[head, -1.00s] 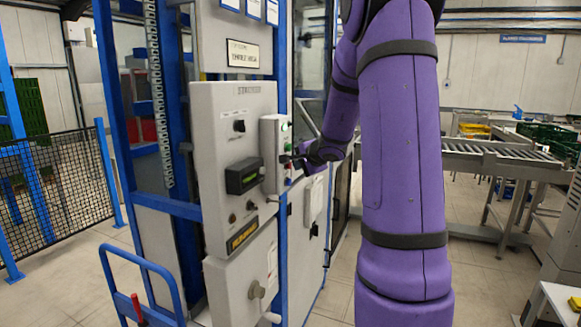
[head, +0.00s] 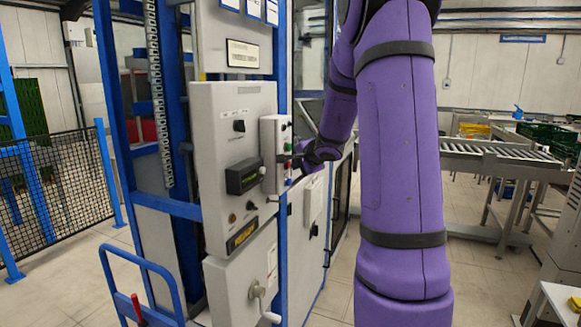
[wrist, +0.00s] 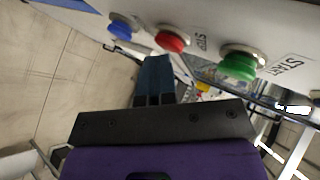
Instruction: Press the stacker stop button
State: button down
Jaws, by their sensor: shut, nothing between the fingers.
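The red stop button (wrist: 170,42) sits on a pale panel between a blue button (wrist: 122,28) and a green start button (wrist: 238,64). The lettering beside the red button is partly legible as "STOP". My gripper (wrist: 157,62) is shut and empty, its dark fingertips just below the red button in the wrist view. I cannot tell whether they touch it. In the head view, my gripper (head: 292,161) is at the right face of the small grey button box (head: 272,140), and the fingertips partly hide the buttons there.
The box is mounted on a grey control cabinet (head: 215,120) with knobs and a dark display, inside a blue frame. A crank handle (head: 260,297) sticks out lower down. A roller conveyor (head: 500,155) stands at the right. A mesh fence (head: 60,190) stands at the left.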

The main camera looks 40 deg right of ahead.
jog(key=shift+s+d, duration=0.3)
jog(key=shift+s, duration=0.45)
jog(key=shift+s, duration=0.1)
jog(key=shift+s+d, duration=0.3)
jog(key=shift+s, duration=0.45)
jog(key=shift+s+d, duration=0.35)
jog(key=shift+s, duration=0.4)
jog(key=shift+s+d, duration=0.3)
jog(key=shift+s, duration=0.45)
jog(key=s+a+r+n+g+y, duration=0.1)
jog(key=a+r+n+y, duration=0.15)
jog(key=a, duration=0.65)
jog(key=s+a+r+n+g+y, duration=0.1)
jog(key=s+a+r+n+y, duration=0.2)
jog(key=a, duration=0.5)
jog(key=a+r+n+y, duration=0.1)
jog(key=a+r+n, duration=0.1)
jog(key=a+n, duration=0.5)
jog(key=s+a+n+g+h, duration=0.2)
jog(key=s+a, duration=0.4)
jog(key=s, duration=0.4)
jog(key=s+a+n+g+h, duration=0.2)
jog(key=s+a+n, duration=0.2)
jog(key=s, duration=0.5)
jog(key=shift+s+a+f, duration=0.2)
jog(key=shift+s+a, duration=0.15)
jog(key=shift+a, duration=0.75)
